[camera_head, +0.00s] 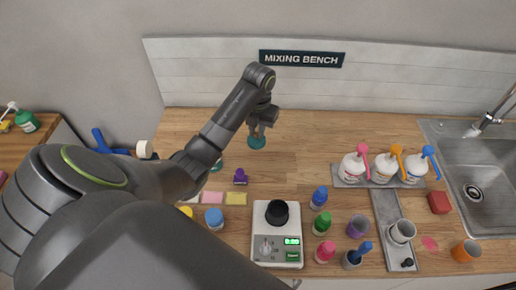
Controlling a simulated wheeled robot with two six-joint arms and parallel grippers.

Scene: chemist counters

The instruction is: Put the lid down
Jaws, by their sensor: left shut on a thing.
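My left gripper (260,126) reaches over the back middle of the wooden counter, below the Mixing Bench sign. It is shut on a small round teal lid (256,142), which sits at its fingertips. The lid is at or just above the counter top; I cannot tell whether it touches. Another teal thing (217,165) shows partly behind my left arm. My right gripper is not in view.
Bare wood (315,140) surrounds the lid. A purple stamp-like thing (240,177) and coloured pads (236,198) are in front. A scale (277,248) bears a black cup (277,212). Pump bottles (384,168) and a sink (480,170) are at right.

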